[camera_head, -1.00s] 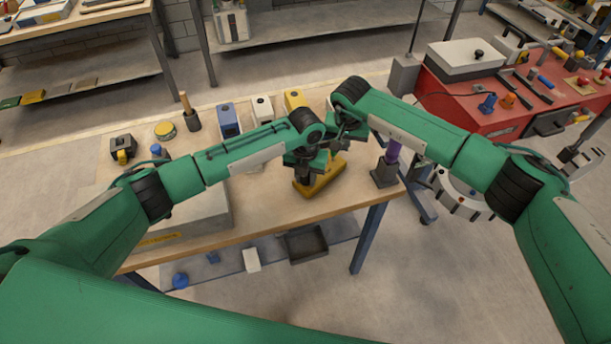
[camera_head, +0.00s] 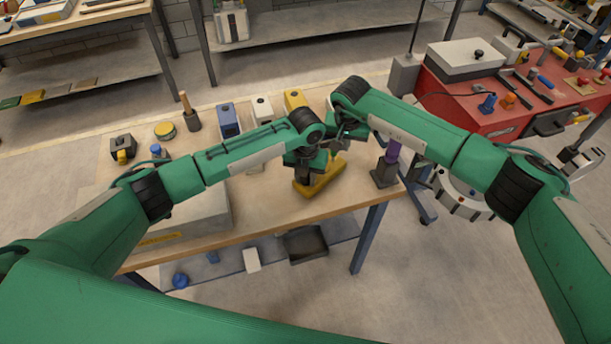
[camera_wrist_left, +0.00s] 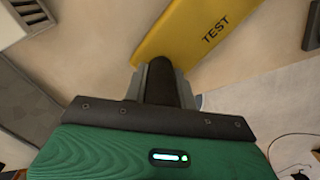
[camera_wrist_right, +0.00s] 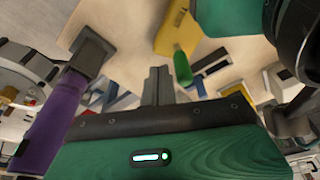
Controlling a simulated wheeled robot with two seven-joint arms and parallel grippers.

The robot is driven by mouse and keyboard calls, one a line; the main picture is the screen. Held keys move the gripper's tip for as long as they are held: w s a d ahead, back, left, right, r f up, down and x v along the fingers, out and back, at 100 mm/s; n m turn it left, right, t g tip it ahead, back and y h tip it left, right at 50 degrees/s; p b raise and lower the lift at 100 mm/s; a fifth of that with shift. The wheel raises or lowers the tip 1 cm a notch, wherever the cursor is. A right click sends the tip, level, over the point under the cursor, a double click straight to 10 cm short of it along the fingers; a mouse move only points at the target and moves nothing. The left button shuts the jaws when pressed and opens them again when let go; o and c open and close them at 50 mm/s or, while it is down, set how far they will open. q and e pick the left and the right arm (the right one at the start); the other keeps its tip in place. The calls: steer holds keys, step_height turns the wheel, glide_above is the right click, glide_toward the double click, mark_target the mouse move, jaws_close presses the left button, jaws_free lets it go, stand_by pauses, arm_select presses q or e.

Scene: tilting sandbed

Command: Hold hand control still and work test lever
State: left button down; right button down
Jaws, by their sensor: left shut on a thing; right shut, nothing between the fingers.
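A yellow hand control (camera_head: 322,180) marked TEST lies on the bench near its front edge, and its lettered face shows in the left wrist view (camera_wrist_left: 200,35). My left gripper (camera_wrist_left: 163,68) is shut on a dark upright grip (camera_wrist_left: 163,90) beside the lettered face. A green cylinder (camera_wrist_right: 182,66), possibly the test lever, sticks out from the yellow body (camera_wrist_right: 172,26) in the right wrist view. My right gripper (camera_wrist_right: 158,74) is shut and empty, with the cylinder just right of its fingertips in that view; contact cannot be told. In the head view, my wrists partly cover the control.
A purple post (camera_head: 393,152) on a dark base (camera_head: 384,175) stands right of the control, close to my right arm. Several boxes (camera_head: 228,120) stand at the bench's back. A large grey box (camera_head: 190,215) is under my left arm. A red bench (camera_head: 480,110) stands right.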

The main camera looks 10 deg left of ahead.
mark_target(333, 153)
steer(key=shift+f, duration=0.15)
steer(key=shift+f, duration=1.9)
steer(key=shift+a, duration=0.1)
steer(key=shift+w+a, duration=0.5)
steer(key=shift+a, duration=0.25)
steer(key=shift+w+a, duration=0.45)
steer(key=shift+a, duration=0.3)
steer(key=shift+s+d, duration=0.45)
steer(key=shift+d, duration=0.3)
steer(key=shift+s+d, duration=0.45)
steer(key=shift+d, duration=0.25)
steer(key=shift+s+d, duration=0.45)
steer(key=shift+d, duration=0.3)
step_height(333, 153, up, 8)
